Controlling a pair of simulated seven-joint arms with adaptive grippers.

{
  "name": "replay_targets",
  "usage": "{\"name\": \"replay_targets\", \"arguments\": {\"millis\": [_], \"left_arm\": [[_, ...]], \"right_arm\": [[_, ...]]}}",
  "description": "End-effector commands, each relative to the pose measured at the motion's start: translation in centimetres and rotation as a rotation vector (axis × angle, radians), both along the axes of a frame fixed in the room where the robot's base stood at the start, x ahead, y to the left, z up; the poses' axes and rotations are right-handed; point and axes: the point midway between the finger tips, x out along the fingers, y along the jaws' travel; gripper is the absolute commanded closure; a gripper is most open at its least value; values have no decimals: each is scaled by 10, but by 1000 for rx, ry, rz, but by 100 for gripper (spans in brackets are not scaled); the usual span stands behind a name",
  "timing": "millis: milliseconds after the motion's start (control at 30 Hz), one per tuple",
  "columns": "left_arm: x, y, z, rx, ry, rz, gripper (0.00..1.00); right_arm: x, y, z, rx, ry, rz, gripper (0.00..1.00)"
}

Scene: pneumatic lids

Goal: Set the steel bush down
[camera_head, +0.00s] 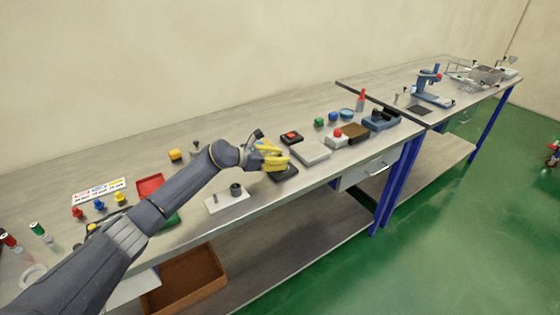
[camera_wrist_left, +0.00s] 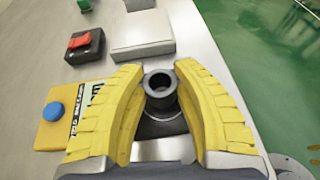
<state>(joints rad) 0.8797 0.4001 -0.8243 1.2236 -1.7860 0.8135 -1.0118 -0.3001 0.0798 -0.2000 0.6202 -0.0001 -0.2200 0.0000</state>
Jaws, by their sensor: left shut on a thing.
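The steel bush (camera_wrist_left: 160,86) is a dark, short hollow cylinder, seen from above in the left wrist view. My left gripper (camera_head: 274,157) has yellow fingers, which also show in the left wrist view (camera_wrist_left: 160,76); they are shut on the bush from both sides. A black pad (camera_head: 285,174) lies below the gripper near the table's front edge; it also shows beneath the bush in the left wrist view (camera_wrist_left: 162,128). I cannot tell whether the bush touches the pad. The fingers hide the bush in the head view. My right gripper is not in view.
A grey box (camera_head: 311,152) and a black box with a red switch (camera_head: 291,138) stand just beyond the pad. A yellow box with a blue button (camera_wrist_left: 55,115) is beside the left finger. A white plate (camera_head: 227,201) with a dark cylinder (camera_head: 236,190) lies left of the pad.

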Motion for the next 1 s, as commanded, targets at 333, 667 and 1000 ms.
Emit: {"name": "replay_targets", "arguments": {"millis": [333, 667, 1000], "left_arm": [[0, 0, -6, -1, -1, 0, 100], [0, 0, -10, -1, 1, -1, 55], [0, 0, -8, 0, 0, -1, 47]], "right_arm": [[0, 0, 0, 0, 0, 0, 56], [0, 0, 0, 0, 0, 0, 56], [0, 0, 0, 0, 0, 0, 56]]}}
